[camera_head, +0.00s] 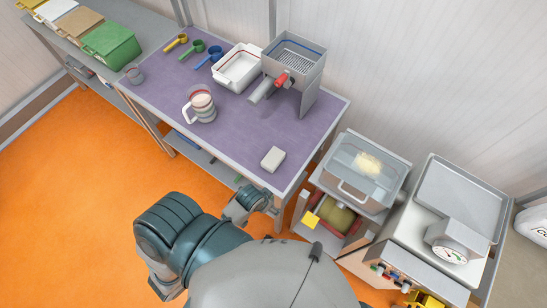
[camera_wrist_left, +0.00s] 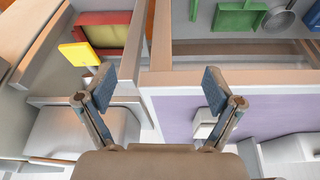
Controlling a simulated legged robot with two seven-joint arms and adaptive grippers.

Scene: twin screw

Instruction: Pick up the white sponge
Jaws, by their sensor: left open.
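The white sponge (camera_head: 273,159) lies flat on the purple-topped table (camera_head: 240,126), near its front right corner. In the left wrist view, a white block that looks like the sponge (camera_wrist_left: 203,122) is on the purple top, partly hidden behind the right-hand finger. My left gripper (camera_head: 257,200) is beside the table's front edge, in front of the sponge and apart from it. In the left wrist view its two blue-padded fingers (camera_wrist_left: 158,88) are spread wide with nothing between them. My right gripper is not in view.
A mug (camera_head: 201,104), a white tray (camera_head: 237,68), scoops (camera_head: 193,51) and a grey metal machine (camera_head: 294,66) stand farther back. A clear-lidded box (camera_head: 363,170) and a scale (camera_head: 450,249) stand right of the table. The raised table rim (camera_wrist_left: 225,83) lies close to my left fingers.

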